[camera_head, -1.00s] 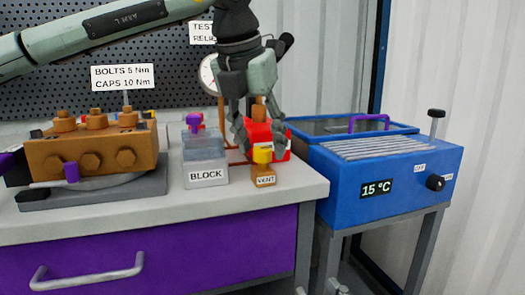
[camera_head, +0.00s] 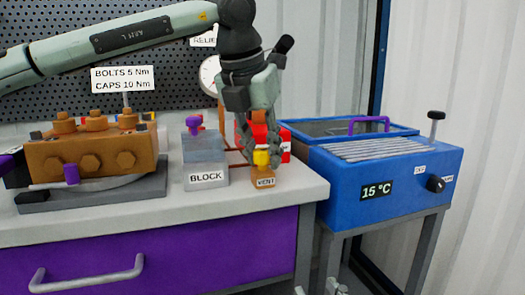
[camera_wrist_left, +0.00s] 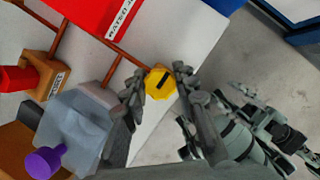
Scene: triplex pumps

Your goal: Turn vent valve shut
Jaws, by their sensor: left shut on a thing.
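The vent valve has a yellow knob (camera_head: 262,158) on an orange-brown block (camera_head: 264,174) labelled VENT, at the front right of the bench. In the left wrist view the yellow knob (camera_wrist_left: 160,82) shows from above with a dark bar mark across its top. My left gripper (camera_head: 261,155) points down over it, its fingers on either side of the knob and shut on it. In the left wrist view the two fingers (camera_wrist_left: 160,92) flank the knob. The gripper partly hides the valve in the head view.
A grey block (camera_head: 205,160) labelled BLOCK with a purple knob stands left of the valve. A red unit (camera_head: 242,132) and a gauge (camera_head: 208,75) stand behind. An orange pump body (camera_head: 60,158) is at left. A blue bath (camera_head: 375,185) reading 15 °C stands right.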

